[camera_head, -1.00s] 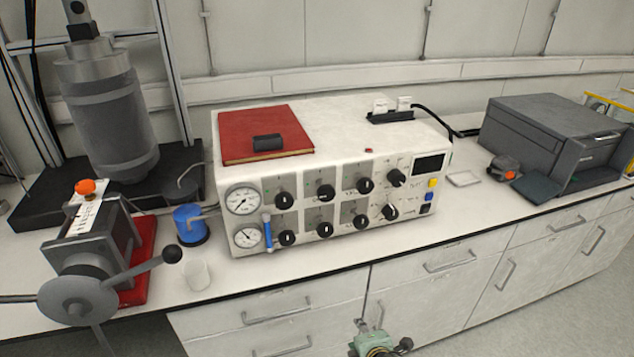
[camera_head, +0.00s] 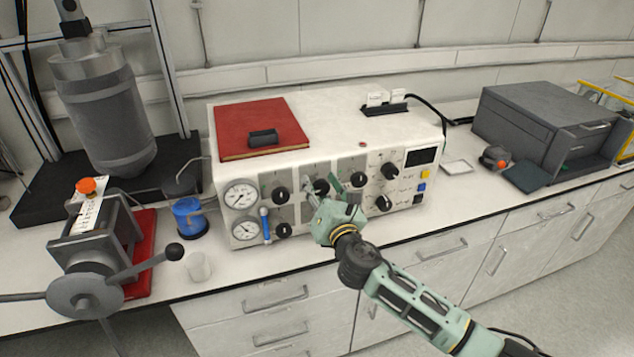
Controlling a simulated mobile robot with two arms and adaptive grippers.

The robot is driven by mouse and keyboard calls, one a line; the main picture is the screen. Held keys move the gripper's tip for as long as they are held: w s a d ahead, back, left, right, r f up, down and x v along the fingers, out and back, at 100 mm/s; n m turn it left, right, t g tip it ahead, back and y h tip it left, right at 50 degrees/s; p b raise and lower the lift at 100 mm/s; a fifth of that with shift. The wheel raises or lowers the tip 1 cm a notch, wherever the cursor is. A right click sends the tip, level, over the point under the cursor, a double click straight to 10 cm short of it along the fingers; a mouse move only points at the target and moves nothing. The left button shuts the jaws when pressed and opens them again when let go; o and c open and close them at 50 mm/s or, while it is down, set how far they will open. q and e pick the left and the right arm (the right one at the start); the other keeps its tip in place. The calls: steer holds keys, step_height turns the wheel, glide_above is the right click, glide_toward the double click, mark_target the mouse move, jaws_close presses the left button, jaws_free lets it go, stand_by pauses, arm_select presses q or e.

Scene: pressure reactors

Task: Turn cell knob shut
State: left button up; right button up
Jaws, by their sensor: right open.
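The white control box (camera_head: 330,120) stands on the bench with several black knobs on its front panel. The upper left knob (camera_head: 280,194) and the lower left knob (camera_head: 283,230) are in plain view. My right gripper (camera_head: 326,190) is open at the panel's middle, its fingers around or just in front of the upper middle knob (camera_head: 321,187). I cannot tell whether it touches the knob. The gripper and wrist hide the lower middle and lower right valve knobs. The upper right valve knob (camera_head: 358,179) shows beside a finger. My left gripper is not in view.
A red book (camera_head: 285,125) with a dark object lies on the box. Two gauges (camera_head: 241,195) and a blue tube (camera_head: 265,226) are at the panel's left. A hand-cranked device (camera_head: 95,250), a blue container (camera_head: 189,217) and a clear cup (camera_head: 198,267) stand left on the bench.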

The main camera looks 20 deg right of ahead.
steer(key=shift+w, duration=0.6)
jaws_close()
